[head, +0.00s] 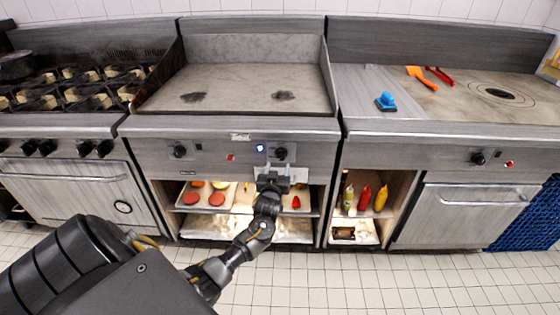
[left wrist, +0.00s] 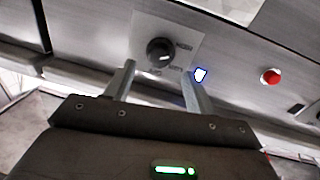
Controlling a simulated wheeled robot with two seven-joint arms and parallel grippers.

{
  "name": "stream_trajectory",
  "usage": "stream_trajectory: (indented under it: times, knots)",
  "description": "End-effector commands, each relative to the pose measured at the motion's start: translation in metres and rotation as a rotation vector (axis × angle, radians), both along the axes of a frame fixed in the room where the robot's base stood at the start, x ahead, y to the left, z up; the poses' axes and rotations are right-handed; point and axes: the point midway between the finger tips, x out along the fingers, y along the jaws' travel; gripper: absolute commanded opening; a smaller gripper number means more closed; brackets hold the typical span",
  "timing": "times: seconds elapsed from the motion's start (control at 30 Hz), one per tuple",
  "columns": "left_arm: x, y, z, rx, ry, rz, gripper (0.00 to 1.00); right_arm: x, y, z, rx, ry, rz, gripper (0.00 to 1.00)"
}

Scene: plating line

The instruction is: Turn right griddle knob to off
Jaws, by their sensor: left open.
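The griddle (head: 240,85) stands in the middle of the head view. Its right knob (head: 281,154) is round and black on the front panel. It also shows in the left wrist view (left wrist: 160,52), on a pale plate with small markings too blurred to read. My left gripper (head: 272,174) is just below and in front of this knob. In the left wrist view my left gripper (left wrist: 158,68) is open, its two fingers pointing at the knob, with the knob just beyond and between the tips. I cannot tell whether they touch. My right gripper is not in view.
A bluish-white light (head: 260,148) and a red light (head: 230,157) sit left of the right knob. The left griddle knob (head: 179,151) is farther left. Below is a shelf with a food tray (head: 205,207). Sauce bottles (head: 364,198) stand right. The floor in front is clear.

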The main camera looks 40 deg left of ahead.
Motion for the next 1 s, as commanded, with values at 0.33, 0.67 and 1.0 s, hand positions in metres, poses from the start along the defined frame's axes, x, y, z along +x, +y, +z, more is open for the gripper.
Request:
stream_trajectory:
  times: [0.33, 0.67, 1.0]
  knots:
    - [0.044, 0.026, -0.001, 0.0, 0.001, 0.0, 0.55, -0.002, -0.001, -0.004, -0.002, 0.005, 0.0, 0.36]
    - [0.05, 0.029, 0.0, 0.0, 0.001, -0.001, 0.55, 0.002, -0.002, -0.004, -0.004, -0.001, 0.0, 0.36]
    - [0.05, 0.028, -0.001, 0.0, 0.001, -0.002, 0.2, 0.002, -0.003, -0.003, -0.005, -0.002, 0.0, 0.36]
